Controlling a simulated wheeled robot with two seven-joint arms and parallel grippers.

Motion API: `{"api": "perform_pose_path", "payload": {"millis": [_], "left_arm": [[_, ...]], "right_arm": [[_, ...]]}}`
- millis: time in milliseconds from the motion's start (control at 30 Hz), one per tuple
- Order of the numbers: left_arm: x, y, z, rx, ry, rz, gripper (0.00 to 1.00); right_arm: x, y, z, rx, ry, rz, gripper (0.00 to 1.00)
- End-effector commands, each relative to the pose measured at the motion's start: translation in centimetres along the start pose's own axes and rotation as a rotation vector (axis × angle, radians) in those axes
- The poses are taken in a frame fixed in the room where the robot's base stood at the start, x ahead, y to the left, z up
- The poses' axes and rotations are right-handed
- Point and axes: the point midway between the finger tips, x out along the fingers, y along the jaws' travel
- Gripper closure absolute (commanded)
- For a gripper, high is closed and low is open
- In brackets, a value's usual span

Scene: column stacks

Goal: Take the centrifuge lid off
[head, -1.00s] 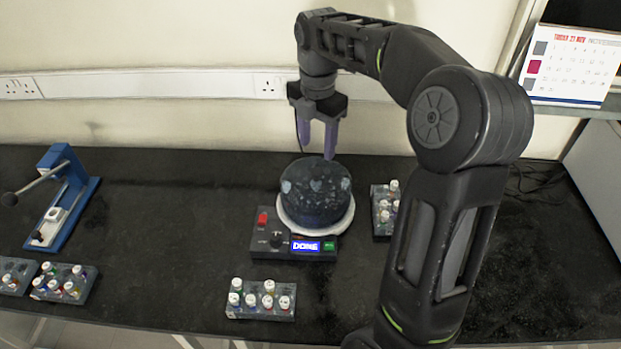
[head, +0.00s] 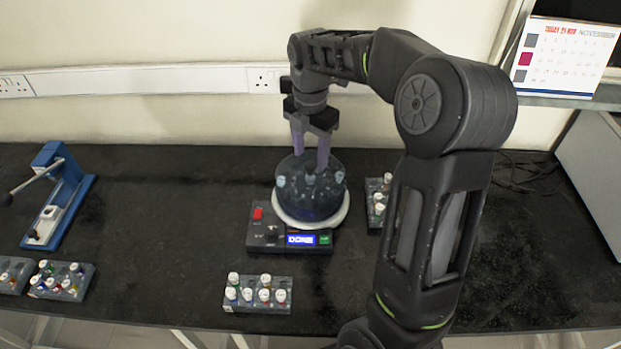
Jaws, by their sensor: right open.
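The centrifuge (head: 262,238) stands mid-bench, with a red switch, a knob, a lit display reading "DONE" and a green button. Its dark, translucent domed lid (head: 312,192) sits on the pale round rim. My right gripper (head: 311,160) points down over the top of the lid, its two purple fingers apart. The fingertips are at the lid's top, around where a small knob seems to be. I cannot tell whether they touch it. My left gripper is not in view.
Racks of capped vials stand in front of the centrifuge (head: 258,308), to its right (head: 374,222) and at the left (head: 62,294). A blue lever press (head: 62,222) stands at the back left. A calendar (head: 562,60) is at the upper right. The bench between press and centrifuge is clear.

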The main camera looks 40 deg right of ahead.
Motion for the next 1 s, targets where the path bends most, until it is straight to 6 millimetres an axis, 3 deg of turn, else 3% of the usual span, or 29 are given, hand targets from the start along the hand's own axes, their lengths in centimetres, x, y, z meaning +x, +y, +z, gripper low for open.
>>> {"api": "perform_pose_path", "payload": {"millis": [267,867,1000], "left_arm": [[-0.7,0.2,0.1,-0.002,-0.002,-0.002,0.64],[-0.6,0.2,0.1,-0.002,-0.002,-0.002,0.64],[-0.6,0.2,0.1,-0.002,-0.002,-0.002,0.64]], "right_arm": [[3.2,0.0,-0.1,0.000,0.000,-0.001,0.48],[3.4,0.0,-0.1,0.000,0.000,0.001,0.48],[3.4,0.0,-0.1,0.000,0.000,0.000,0.60]]}}
